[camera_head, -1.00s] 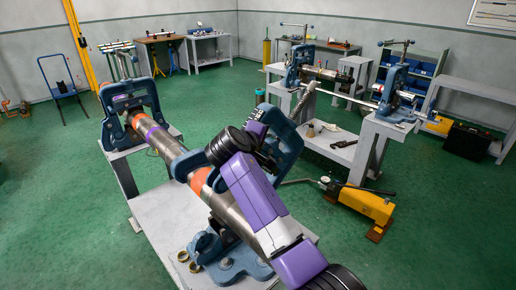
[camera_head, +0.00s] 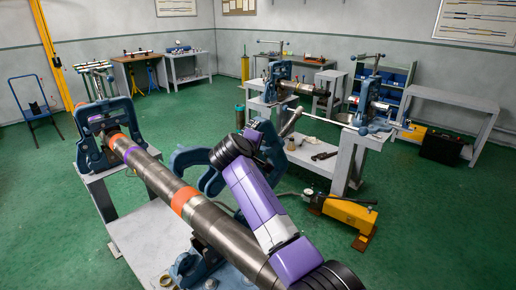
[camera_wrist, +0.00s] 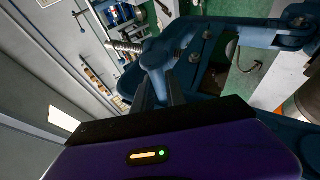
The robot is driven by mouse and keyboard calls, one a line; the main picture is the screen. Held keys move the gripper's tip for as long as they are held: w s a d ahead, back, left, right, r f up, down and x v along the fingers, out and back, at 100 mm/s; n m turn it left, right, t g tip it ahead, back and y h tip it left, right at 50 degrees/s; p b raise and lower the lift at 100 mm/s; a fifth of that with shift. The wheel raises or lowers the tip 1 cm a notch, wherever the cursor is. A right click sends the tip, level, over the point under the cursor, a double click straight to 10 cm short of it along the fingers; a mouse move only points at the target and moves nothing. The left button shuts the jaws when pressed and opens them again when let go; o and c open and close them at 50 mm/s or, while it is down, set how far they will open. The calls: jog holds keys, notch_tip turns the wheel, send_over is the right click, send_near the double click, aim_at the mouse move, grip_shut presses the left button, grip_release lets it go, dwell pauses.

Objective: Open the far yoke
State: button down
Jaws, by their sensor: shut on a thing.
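In the head view a long steel pipe (camera_head: 160,176) with orange and purple bands lies on the near bench. At its far end a blue yoke (camera_head: 96,155) stands upright around it. Nearer, a second blue yoke (camera_head: 185,158) is swung off to the right side of the pipe, tilted, with its opening clear of the pipe. My gripper (camera_wrist: 160,92) is shut on a blue part of this swung yoke (camera_wrist: 195,62) in the wrist view. In the head view my wrist hides the grip. The nearer vise base (camera_head: 187,266) sits under the pipe.
A yellow pump (camera_head: 350,213) stands on the floor right of the bench. A second bench (camera_head: 345,150) with two blue vises stands behind it. Green floor is open at left.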

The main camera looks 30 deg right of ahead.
jog(key=c, duration=1.4)
grip_release()
jog(key=shift+o, duration=0.2)
jog(key=b+v, duration=0.1)
jog(key=v, duration=0.6)
jog(key=shift+s+a+r, duration=0.15)
jog(key=shift+s+a, duration=0.1)
jog(key=shift+a, duration=0.1)
